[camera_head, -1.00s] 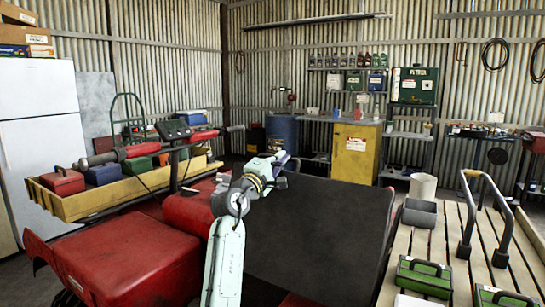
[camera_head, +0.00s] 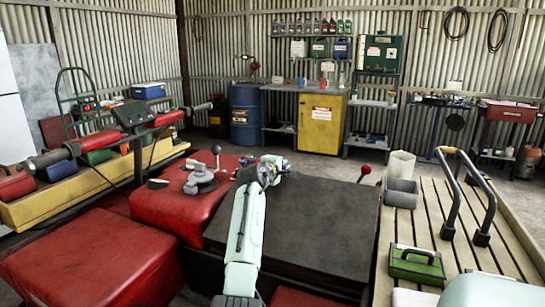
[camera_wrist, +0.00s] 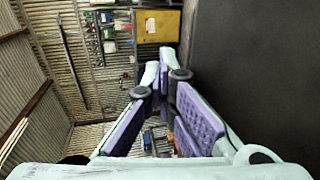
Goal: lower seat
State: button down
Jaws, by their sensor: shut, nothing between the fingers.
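The seat (camera_head: 320,215) is a wide black panel on the red quad (camera_head: 90,265). In the head view it lies flat or nearly flat, with its thick front edge showing; I cannot tell whether it is fully down. My gripper (camera_head: 282,166) is at the far left part of the seat, and my pale arm reaches across the panel. In the wrist view the seat's dark surface (camera_wrist: 265,70) fills the right side, beside the purple fingers of my gripper (camera_wrist: 163,65). The fingers are shut and empty. Contact with the seat cannot be made out.
A red tank with a grey cap (camera_head: 200,180) and the handlebars (camera_head: 132,118) are left of the seat. A lever with a red knob (camera_head: 365,170) stands behind it. A slatted bench (camera_head: 425,225) with a green toolbox (camera_head: 417,265) is close on the right.

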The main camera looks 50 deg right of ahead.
jog(key=shift+s+d+f+y, duration=0.1)
jog(key=shift+d+f+y, duration=0.2)
jog(key=shift+d+f, duration=0.7)
jog(key=shift+a, duration=0.15)
